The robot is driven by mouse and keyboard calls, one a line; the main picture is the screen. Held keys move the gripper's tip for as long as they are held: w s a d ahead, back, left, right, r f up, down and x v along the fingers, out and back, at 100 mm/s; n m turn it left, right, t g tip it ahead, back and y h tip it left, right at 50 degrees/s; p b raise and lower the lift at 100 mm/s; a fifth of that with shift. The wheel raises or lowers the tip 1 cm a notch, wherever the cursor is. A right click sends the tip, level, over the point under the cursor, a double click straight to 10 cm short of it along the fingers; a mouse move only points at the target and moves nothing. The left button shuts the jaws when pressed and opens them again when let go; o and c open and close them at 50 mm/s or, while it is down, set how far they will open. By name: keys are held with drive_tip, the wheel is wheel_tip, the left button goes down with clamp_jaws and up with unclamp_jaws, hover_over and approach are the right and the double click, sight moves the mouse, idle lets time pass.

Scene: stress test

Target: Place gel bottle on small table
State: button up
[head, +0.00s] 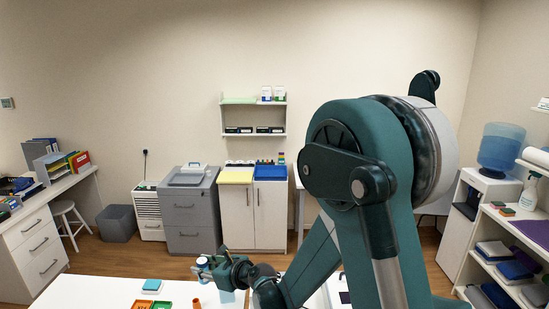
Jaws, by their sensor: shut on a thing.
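My gripper (207,270) is at the lower middle of the head view, at the end of my green arm, over the far edge of a white table (85,290). It is shut on a small pale blue and white thing (202,262), which looks like the gel bottle. The gripper covers part of it and it is too small to make out fully. It appears held above the table, but the gap is hard to judge. I cannot tell whether this white table is the small table.
Behind stand a grey cabinet (190,215) and a white cabinet (253,215). A shelf with a spray bottle (529,192) is at right.

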drive_tip(key=w+d+r+m+t+h, duration=0.1)
drive_tip(key=w+d+m+h, duration=0.1)
drive_tip(key=d, duration=1.4)
drive_tip(key=w+d+r+m+t+h, duration=0.2)
drive_tip(key=d+m, duration=0.1)
drive_tip(key=d, duration=1.3)
drive_tip(key=w+d+r+m+t+h+b, duration=0.1)
drive_tip(key=w+d+m+t+h, duration=0.1)
drive_tip(key=d, duration=1.4)
drive_tip(key=shift+w+r+m+h, duration=0.15)
drive_tip(key=shift+w+m+h, duration=0.15)
drive_tip(key=shift+w+h, duration=0.25)
wheel_tip(320, 180, down, 5)
drive_tip(key=b, duration=0.5)
drive_tip(key=shift+a, duration=0.1)
